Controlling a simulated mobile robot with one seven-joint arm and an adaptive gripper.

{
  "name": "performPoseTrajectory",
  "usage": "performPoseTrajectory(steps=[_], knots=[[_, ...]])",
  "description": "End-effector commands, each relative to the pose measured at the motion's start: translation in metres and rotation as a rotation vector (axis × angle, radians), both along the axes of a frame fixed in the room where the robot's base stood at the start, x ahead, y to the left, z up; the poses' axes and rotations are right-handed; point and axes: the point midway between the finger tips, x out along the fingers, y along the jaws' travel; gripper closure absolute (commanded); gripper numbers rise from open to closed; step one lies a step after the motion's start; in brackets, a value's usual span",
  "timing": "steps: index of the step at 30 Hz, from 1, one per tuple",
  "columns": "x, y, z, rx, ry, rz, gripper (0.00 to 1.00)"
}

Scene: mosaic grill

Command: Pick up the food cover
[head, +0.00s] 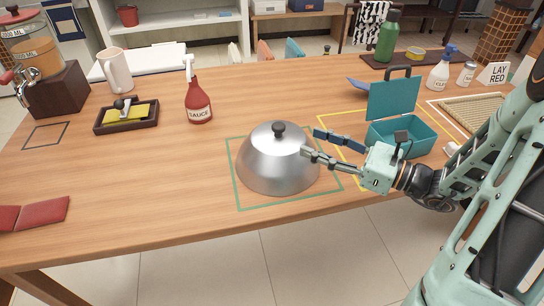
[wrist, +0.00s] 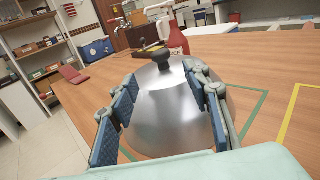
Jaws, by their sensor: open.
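The food cover (head: 272,165) is a shiny metal dome with a black knob (head: 278,128) on top. It sits upright on the wooden table inside a green outlined square (head: 237,202). My gripper (head: 309,143) is open at the upper right side of the dome, near the knob's height. In the wrist view the food cover (wrist: 168,105) shows between the two open fingers (wrist: 155,92), with its knob (wrist: 162,58) beyond the fingertips. Nothing is held. Whether a finger touches the dome is not clear.
A red sauce bottle (head: 199,105) stands behind the cover to the left. An open teal box (head: 405,135) stands to the right, behind my gripper. A dark tray with a yellow item (head: 126,115) lies at the left.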

Motion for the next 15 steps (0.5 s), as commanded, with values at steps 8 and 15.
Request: performPoseTrajectory(steps=[8, 15], knots=[[0.019, 0.036, 0.0, 0.0, -0.004, 0.001, 0.56], [0.028, 0.053, 0.001, 0.0, -0.002, 0.001, 0.56]])
